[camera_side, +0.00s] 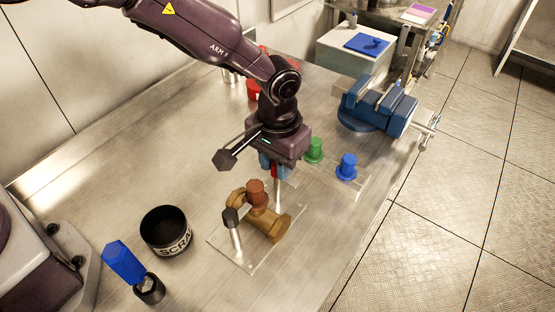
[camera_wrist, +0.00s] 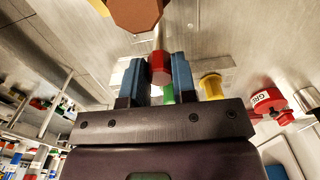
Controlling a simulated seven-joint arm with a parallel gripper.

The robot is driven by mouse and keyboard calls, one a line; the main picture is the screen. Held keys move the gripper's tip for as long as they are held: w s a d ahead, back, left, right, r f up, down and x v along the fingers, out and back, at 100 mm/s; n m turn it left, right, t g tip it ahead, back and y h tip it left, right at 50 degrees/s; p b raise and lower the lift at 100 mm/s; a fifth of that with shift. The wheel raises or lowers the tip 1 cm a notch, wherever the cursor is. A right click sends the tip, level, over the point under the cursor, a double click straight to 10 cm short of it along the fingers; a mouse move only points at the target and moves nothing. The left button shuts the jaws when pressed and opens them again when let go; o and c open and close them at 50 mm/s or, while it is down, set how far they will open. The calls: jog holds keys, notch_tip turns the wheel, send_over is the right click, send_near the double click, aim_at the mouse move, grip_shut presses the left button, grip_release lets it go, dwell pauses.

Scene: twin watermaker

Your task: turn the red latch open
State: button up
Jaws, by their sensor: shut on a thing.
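The red latch (camera_wrist: 160,66) shows in the wrist view as a small red block between my two blue fingers. My gripper (camera_side: 273,170) points down and is shut on it, with a finger on each side. In the side view, only a sliver of red shows between the fingers, above a thin metal post. Just in front is a brass valve body (camera_side: 272,228) with a red-brown hex cap (camera_side: 256,191), on a clear plate (camera_side: 236,257). The latch's base and its turn angle are hidden by the fingers.
A post with a dark top (camera_side: 232,218) stands left of the valve. A green knob (camera_side: 314,149) and a blue knob (camera_side: 347,167) stand close on the right. A blue vise (camera_side: 378,106) is at the table edge. A black scrap cup (camera_side: 166,231) stands front left.

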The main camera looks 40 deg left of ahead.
jog(key=shift+r+n, duration=0.1)
jog(key=shift+n, duration=0.2)
jog(key=o, duration=0.9)
notch_tip(320, 180, up, 13)
dwell(0.3)
dwell(0.3)
jog(key=s+a+r+t, duration=0.2)
jog(key=s+a+r, duration=0.2)
jog(key=s+a, duration=0.3)
jog(key=s+a+r+t, duration=0.1)
jog(key=s+a+r, duration=0.3)
jog(key=s+a, duration=0.3)
jog(key=s+a+r+t, duration=0.2)
jog(key=s+a+r, duration=0.2)
jog(key=s+a, duration=0.3)
jog(key=shift+s+a+r+t, duration=0.1)
jog(key=shift+s+a+t, duration=0.05)
jog(key=shift+a, duration=0.35)
jog(key=shift+s+a+r+t, duration=0.1)
jog(key=shift+s+a+t, duration=0.05)
jog(key=shift+a, duration=0.35)
